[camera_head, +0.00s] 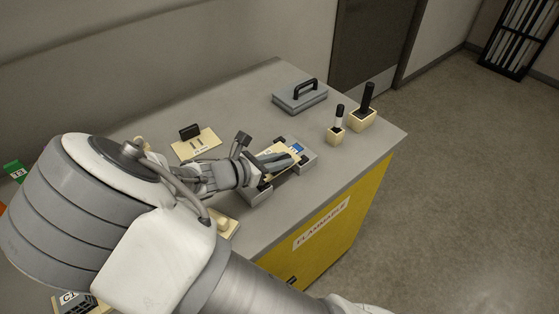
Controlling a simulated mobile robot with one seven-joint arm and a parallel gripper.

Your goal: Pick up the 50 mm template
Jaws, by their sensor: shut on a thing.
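My gripper (281,160) is over the middle of the bench, its dark grey fingers pointing right. It is shut on a cream plate (270,172), which shows around the fingers between grey blocks. The fingers cover much of this plate, so I cannot read a size on it. Another cream plate (207,146) with a black upright handle lies flat to the left, apart from the gripper. Its label is too small to read, so I cannot tell which plate is the 50 mm template.
A grey block (308,163) with a blue patch stands by the fingertips. A grey case (300,97) with a black handle lies behind.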

